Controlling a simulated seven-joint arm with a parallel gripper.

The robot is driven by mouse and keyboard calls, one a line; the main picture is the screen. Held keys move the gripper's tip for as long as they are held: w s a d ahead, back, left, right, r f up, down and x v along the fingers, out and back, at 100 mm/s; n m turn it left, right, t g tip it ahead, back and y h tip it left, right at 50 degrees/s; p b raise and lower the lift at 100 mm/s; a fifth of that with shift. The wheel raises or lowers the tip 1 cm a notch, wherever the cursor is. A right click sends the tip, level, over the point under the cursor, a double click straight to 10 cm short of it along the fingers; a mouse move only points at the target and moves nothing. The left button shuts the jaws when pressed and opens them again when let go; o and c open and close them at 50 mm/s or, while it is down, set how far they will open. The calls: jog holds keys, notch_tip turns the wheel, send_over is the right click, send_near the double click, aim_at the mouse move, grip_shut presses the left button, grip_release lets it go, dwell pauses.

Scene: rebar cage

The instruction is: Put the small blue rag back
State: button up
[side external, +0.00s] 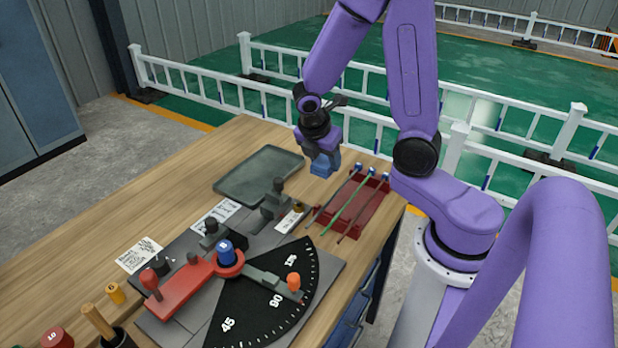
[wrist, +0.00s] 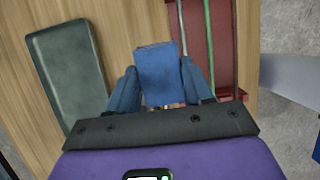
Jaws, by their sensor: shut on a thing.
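The small blue rag (wrist: 157,62) is a folded blue block between the two blue fingers of my gripper (wrist: 162,88). My gripper is shut on it, with the rag reaching out past the fingertips. In the side external view my gripper (side external: 322,158) points down over the far part of the bench, between the grey-green tray and the red tray. The rag (side external: 325,170) is low there, close to the wood; I cannot tell whether it touches it.
The grey-green tray (side external: 258,174) is empty, left of my gripper. The red tray (side external: 366,217) with several thin rods lies to its right. A bending plate (side external: 195,310) with a red lever (side external: 180,292) and an angle scale stands in front. Bare wood lies at left.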

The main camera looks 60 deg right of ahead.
jog(key=w+f, duration=0.2)
jog(key=f, duration=0.1)
jog(key=w+d+f, duration=0.1)
jog(key=w+f, duration=0.2)
jog(key=shift+d, duration=0.15)
jog(key=shift+w+f, duration=0.1)
jog(key=shift+f, duration=1.5)
jog(key=shift+f, duration=0.1)
jog(key=o, duration=1)
jog(key=v, duration=1.1)
jog(key=s+a+r+m+y, duration=0.2)
jog(key=s+a, duration=0.3)
jog(key=s, duration=0.6)
jog(key=s+a+r+m+y, duration=0.3)
jog(key=s+a+r, duration=0.2)
jog(key=s, duration=0.6)
jog(key=shift+s+a, duration=0.35)
jog(key=shift+a, duration=0.3)
